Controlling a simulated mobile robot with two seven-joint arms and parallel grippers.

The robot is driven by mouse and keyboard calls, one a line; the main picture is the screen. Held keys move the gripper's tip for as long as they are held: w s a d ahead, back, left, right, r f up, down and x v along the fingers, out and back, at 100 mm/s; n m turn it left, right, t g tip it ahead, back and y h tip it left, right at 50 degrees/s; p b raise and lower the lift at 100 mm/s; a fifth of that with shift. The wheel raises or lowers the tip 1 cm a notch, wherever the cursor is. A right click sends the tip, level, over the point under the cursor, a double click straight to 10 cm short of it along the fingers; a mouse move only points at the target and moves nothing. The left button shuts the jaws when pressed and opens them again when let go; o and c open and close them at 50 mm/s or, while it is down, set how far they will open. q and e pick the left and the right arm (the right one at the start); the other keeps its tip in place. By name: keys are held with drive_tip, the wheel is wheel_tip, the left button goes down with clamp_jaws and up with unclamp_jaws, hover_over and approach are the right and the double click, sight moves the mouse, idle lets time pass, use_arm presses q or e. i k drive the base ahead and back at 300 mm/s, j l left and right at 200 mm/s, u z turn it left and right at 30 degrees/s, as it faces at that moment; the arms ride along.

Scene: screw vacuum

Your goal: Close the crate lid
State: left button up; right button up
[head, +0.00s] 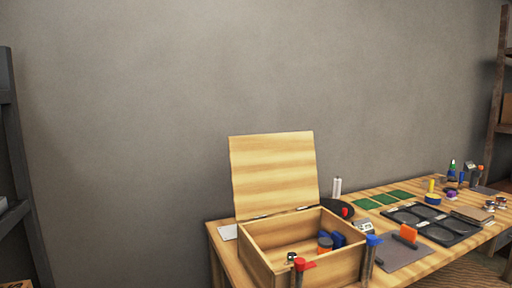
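A wooden crate (257,260) stands on the left end of the wooden table. Its lid (273,174) is open, standing nearly upright and joined at the crate's back edge. Inside the crate are blue items (337,239) and a small orange-and-blue round item (325,244). The crate's interior is partly hidden by its front walls. Neither of my grippers is in view.
A red-topped dark tool (302,265) and a blue-topped one (373,241) stand at the crate's front. Right of it, the table (398,270) holds a grey mat (403,257), a black tray (456,233) and green plates (383,199). A grey wall is behind.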

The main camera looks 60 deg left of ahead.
sight(275, 173)
drive_tip(key=j, duration=1.6)
